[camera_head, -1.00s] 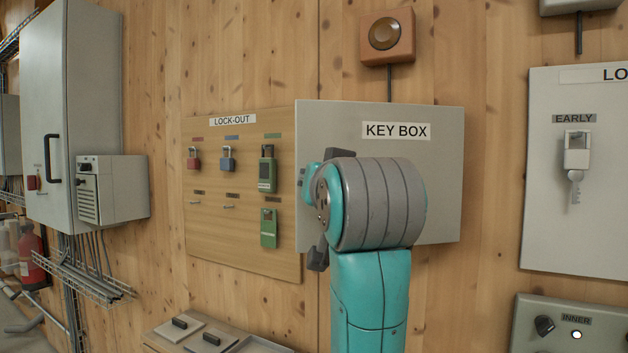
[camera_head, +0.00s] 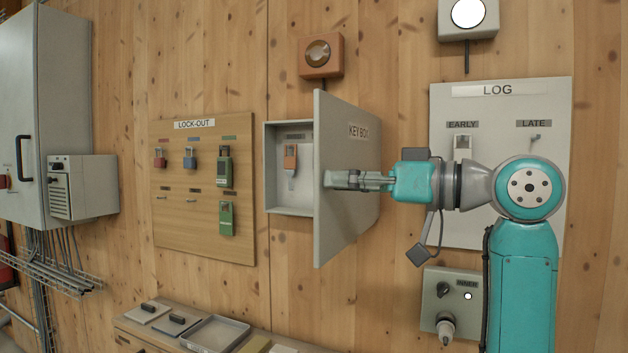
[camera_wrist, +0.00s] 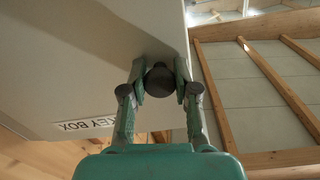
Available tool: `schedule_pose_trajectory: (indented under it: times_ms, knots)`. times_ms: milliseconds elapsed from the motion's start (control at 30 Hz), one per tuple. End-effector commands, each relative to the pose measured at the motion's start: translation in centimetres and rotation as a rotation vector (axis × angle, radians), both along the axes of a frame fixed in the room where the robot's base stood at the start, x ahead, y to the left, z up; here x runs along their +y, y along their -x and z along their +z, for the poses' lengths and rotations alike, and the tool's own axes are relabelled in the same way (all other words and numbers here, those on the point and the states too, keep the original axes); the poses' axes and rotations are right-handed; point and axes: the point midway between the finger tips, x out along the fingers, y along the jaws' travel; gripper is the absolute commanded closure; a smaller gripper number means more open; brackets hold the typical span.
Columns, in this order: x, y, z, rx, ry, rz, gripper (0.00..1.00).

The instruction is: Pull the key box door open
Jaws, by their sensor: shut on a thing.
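The key box door (camera_head: 345,215) stands swung open toward the right, its labelled front facing right. It also shows in the wrist view (camera_wrist: 90,60), with its label upside down. The key box (camera_head: 290,212) behind it is open on the left, and a key with an orange tag (camera_head: 291,158) hangs inside. My gripper (camera_head: 335,179) is at the door near its free edge. In the wrist view my gripper (camera_wrist: 160,75) has its fingers closed around a dark round knob (camera_wrist: 159,80) on the door.
A lock-out board (camera_head: 205,245) with padlocks hangs left of the box. A log board (camera_head: 500,92) and a control box (camera_head: 432,312) are on the right, behind my arm. A bench with a grey tray (camera_head: 216,333) lies below. An orange button box (camera_head: 320,56) is above.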

Motion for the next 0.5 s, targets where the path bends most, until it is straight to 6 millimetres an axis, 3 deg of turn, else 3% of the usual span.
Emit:
schedule_pose_trajectory:
  times_ms: [200, 500]
  knots:
    - [-4.5, 0.7, -0.1, 0.004, 0.001, 0.152, 1.00]
    - [-8.6, 1.0, -0.1, 0.002, 0.001, 0.303, 1.00]
